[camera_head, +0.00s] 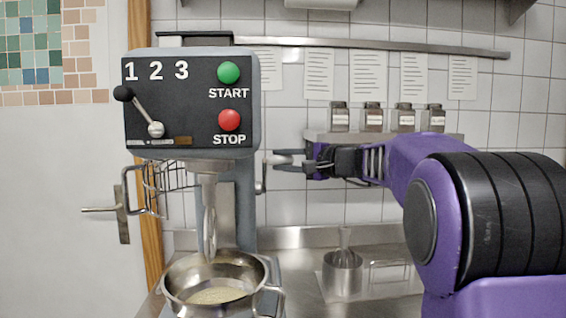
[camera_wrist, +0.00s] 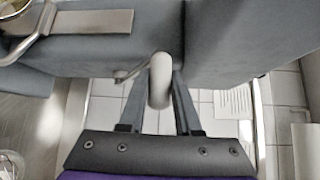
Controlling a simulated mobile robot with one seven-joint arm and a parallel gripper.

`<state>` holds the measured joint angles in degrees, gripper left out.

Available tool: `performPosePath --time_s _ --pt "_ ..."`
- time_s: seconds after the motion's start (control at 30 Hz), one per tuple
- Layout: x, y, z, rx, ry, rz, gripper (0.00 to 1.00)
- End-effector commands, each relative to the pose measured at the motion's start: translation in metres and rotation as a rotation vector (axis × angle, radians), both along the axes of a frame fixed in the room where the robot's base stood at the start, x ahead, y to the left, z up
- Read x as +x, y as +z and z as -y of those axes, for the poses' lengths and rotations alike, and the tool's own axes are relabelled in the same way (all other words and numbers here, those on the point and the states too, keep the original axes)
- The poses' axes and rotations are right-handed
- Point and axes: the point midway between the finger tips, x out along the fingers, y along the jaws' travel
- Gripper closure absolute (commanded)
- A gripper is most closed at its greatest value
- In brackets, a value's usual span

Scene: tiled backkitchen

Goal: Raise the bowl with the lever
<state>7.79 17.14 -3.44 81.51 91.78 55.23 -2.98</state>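The steel bowl (camera_head: 240,272) sits low under the mixer (camera_head: 248,105), with pale contents inside. Part of it shows at the top left of the wrist view (camera_wrist: 45,22). A lever (camera_head: 261,186) is on the mixer's right side. Its rounded grey handle (camera_wrist: 160,82) stands in the middle of the wrist view. My gripper (camera_head: 276,160) is beside the mixer's right side at the lever. Its two fingers (camera_wrist: 160,95) are apart, one on each side of the handle. The handle hides part of the fingertips, and I cannot tell whether they touch it.
The control panel has a black-knobbed lever (camera_head: 138,108), a green start button (camera_head: 229,72) and a red stop button (camera_head: 229,120). A wire guard (camera_head: 167,182) hangs at the mixer's left. Jars (camera_head: 373,118) stand on a shelf behind my arm. A metal container (camera_head: 342,274) stands on the counter.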

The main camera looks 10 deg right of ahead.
Motion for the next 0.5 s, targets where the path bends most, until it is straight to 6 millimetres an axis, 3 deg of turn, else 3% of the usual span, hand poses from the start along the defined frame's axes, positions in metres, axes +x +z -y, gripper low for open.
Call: performPosePath --time_s 0.07,0.5 --pt "0.0009 -0.0048 0.0004 -0.002 -0.001 -0.008 1.00" --pt "0.0015 -0.0080 0.0007 -0.002 -0.001 -0.013 1.00"
